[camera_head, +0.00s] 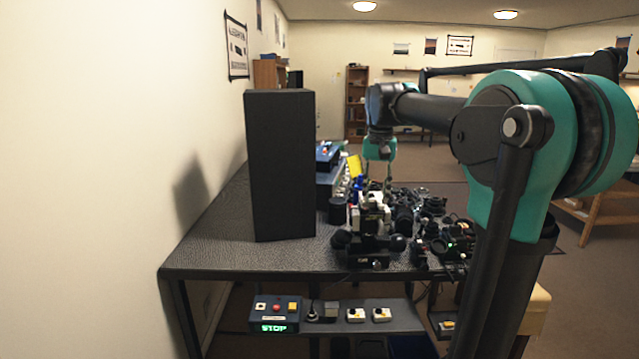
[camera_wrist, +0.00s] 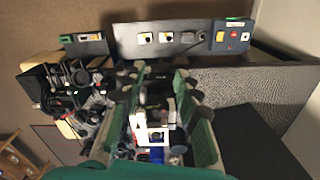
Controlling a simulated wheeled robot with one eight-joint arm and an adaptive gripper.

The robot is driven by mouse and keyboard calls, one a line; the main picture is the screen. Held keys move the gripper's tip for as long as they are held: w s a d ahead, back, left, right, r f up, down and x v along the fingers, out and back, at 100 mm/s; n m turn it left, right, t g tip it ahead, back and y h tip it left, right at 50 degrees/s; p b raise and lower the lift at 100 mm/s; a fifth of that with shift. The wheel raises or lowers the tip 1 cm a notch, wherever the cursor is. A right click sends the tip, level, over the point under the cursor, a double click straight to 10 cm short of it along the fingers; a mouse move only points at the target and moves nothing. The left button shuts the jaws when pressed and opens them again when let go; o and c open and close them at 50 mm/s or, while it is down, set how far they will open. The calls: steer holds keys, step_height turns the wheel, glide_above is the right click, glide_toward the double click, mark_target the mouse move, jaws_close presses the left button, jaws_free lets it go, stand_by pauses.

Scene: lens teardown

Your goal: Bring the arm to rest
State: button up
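My arm reaches in from the right of the head view over a dark textured table (camera_head: 225,250). My gripper (camera_head: 376,190) points down above a cluster of black and white equipment (camera_head: 372,215). In the wrist view the two fingers of my gripper (camera_wrist: 158,88) stand apart, with nothing seen held between them. A white part (camera_wrist: 150,128) shows beyond and between the fingers. I cannot tell whether the fingertips touch the equipment. The teal housing hides the bottom of the wrist view.
A tall black box (camera_head: 280,165) stands at the table's left, near the wall. Dark camera gear (camera_head: 440,235) crowds the right side. A control box (camera_head: 274,314) with a green STOP display sits on the lower shelf. The table's front left is clear.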

steer(key=s+d+f+n+t, duration=0.1)
steer(key=s+f+t, duration=0.1)
steer(key=s+f, duration=0.9)
steer(key=s+d+f+n+t, duration=0.2)
steer(key=s+f, duration=0.9)
steer(key=f, duration=0.7)
steer(key=shift+d+f, duration=0.25)
steer(key=shift+f, duration=0.05)
